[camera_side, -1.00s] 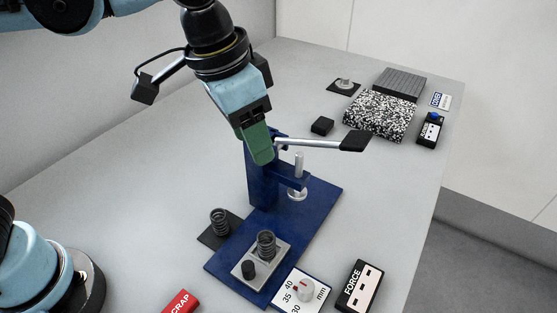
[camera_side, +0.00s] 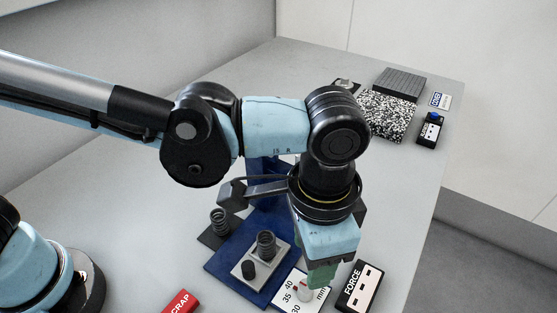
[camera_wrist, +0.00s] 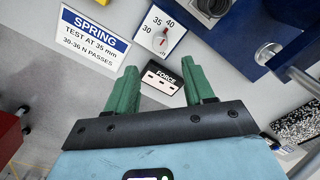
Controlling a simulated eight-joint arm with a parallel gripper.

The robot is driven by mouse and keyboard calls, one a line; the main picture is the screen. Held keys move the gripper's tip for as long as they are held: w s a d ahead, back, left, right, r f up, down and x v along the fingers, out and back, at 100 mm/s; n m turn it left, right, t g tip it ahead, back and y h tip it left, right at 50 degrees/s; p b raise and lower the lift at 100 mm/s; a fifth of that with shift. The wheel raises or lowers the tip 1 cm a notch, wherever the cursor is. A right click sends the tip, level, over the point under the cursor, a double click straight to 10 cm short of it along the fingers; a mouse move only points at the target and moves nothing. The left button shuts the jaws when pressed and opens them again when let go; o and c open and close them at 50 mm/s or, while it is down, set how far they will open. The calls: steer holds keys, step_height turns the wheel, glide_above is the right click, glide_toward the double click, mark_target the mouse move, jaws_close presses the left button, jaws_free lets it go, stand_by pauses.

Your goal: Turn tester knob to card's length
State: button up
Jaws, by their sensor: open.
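The tester knob (camera_wrist: 160,39) is a small pale knob with a red mark, on a white dial plate (camera_wrist: 174,48) marked 30, 35, 40 and mm. The red mark faces the number side, seemingly near 35 to 40; the exact setting is too small to tell. In the side view the knob (camera_side: 303,292) is partly hidden by my gripper (camera_side: 321,275). The card (camera_wrist: 92,37) reads "SPRING, TEST AT 35 mm, 30-36 N PASSES". In the wrist view my gripper (camera_wrist: 163,84) has its green fingers apart and empty, with the knob beyond them.
The blue tester base (camera_side: 225,265) carries a spring (camera_side: 266,244) and a black peg. Another spring (camera_side: 219,221) stands on a dark pad. The FORCE box (camera_side: 359,287) is right of the dial. A red SCRAP bin (camera_side: 181,302) is at the front. A speckled block (camera_side: 388,115) is far back.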

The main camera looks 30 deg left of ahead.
mark_target(306, 291)
step_height(306, 291, down, 10)
steer(key=shift+f, duration=0.2)
steer(key=shift+c, duration=0.5)
jaws_close()
